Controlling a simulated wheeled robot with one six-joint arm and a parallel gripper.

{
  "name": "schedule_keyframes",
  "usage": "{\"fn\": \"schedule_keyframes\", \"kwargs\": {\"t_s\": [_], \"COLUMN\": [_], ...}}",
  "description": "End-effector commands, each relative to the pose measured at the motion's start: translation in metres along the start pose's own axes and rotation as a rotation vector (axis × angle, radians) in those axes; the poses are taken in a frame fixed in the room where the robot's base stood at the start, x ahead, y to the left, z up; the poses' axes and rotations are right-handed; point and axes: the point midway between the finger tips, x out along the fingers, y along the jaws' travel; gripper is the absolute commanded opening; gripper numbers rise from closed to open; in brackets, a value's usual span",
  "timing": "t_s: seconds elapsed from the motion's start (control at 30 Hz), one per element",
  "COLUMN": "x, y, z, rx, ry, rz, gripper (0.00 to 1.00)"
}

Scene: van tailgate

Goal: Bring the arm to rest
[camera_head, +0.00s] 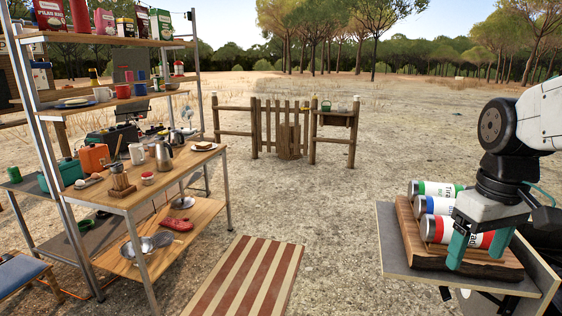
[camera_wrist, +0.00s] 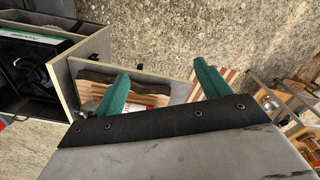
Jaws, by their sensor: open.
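My gripper (camera_head: 479,250) is at the right in the head view, pointing down with its teal fingers apart. The fingers also show spread in the wrist view (camera_wrist: 163,84), with no object visibly held between them. In the head view it overlaps the cans with green (camera_head: 438,188), blue (camera_head: 427,205) and red (camera_head: 440,230) labels, which lie on a wooden rack (camera_head: 430,257). The gripper hides part of the red and blue cans. I cannot tell whether a finger touches them. The arm is bent above, at the right edge.
The rack stands on a grey board (camera_head: 394,240) with a raised edge. A shelf unit (camera_head: 120,200) full of kitchen things stands at the left. A striped mat (camera_head: 245,278) lies on the ground between. A wooden fence (camera_head: 278,125) stands behind, with open ground before it.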

Motion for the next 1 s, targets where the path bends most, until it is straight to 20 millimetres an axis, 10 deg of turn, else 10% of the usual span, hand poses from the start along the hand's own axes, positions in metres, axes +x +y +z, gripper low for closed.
{"fn": "schedule_keyframes", "kwargs": {"t_s": [0.3, 1.0], "x": [0.022, 0.015], "y": [-0.072, -0.083], "z": [0.098, 0.106], "rx": [0.241, 0.188], "ry": [0.037, 0.094], "rz": [0.0, 0.003], "gripper": [0.76, 0.76]}}
